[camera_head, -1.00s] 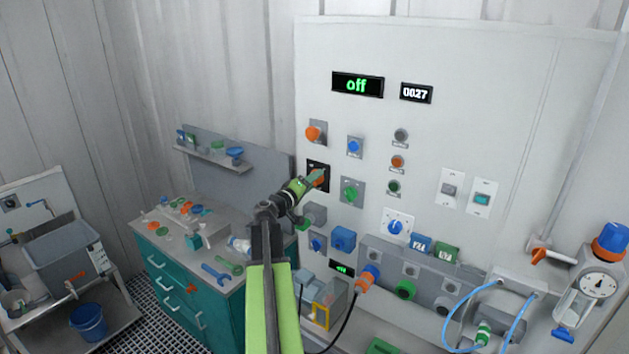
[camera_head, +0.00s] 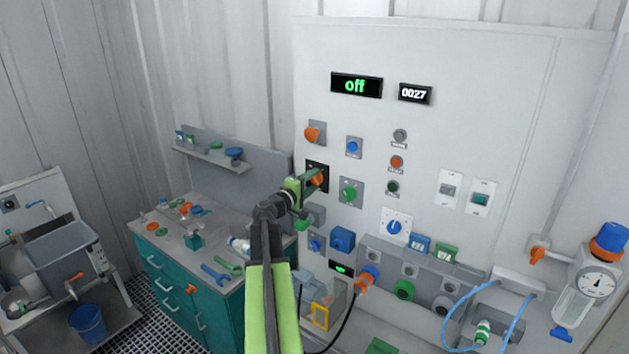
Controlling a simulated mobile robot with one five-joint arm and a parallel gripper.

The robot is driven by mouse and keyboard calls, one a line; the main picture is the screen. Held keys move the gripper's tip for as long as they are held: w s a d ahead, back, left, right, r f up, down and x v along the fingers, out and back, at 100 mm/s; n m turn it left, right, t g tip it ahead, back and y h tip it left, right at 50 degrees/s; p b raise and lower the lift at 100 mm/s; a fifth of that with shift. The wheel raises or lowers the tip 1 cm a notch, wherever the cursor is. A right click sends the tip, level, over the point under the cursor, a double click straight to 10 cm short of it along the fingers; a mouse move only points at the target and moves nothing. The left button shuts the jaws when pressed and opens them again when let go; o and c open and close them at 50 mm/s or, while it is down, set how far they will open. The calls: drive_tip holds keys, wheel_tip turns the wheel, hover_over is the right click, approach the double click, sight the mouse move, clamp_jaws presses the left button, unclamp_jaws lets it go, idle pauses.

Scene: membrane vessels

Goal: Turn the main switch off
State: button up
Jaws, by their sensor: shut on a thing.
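The main switch appears to be the orange knob (camera_head: 319,180) on a black plate on the large pale panel (camera_head: 480,100). My gripper (camera_head: 314,181) reaches it from the lower left, its green fingers shut on the knob. The fingers hide part of the knob and plate, so the knob's exact angle is hard to tell. The black display (camera_head: 357,85) above reads "off" in green.
Close to my gripper are another orange knob (camera_head: 313,133), a green knob (camera_head: 350,192) and a blue knob (camera_head: 353,146). A blue plug block (camera_head: 342,239) sits below. A teal bench (camera_head: 190,300) with loose parts stands to the left.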

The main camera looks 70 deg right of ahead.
drive_tip(key=shift+s+f, duration=0.1)
drive_tip(key=o, duration=1.3)
drive_tip(key=shift+o, duration=0.3)
drive_tip(key=v, duration=1.7)
drive_tip(key=shift+a, duration=0.25)
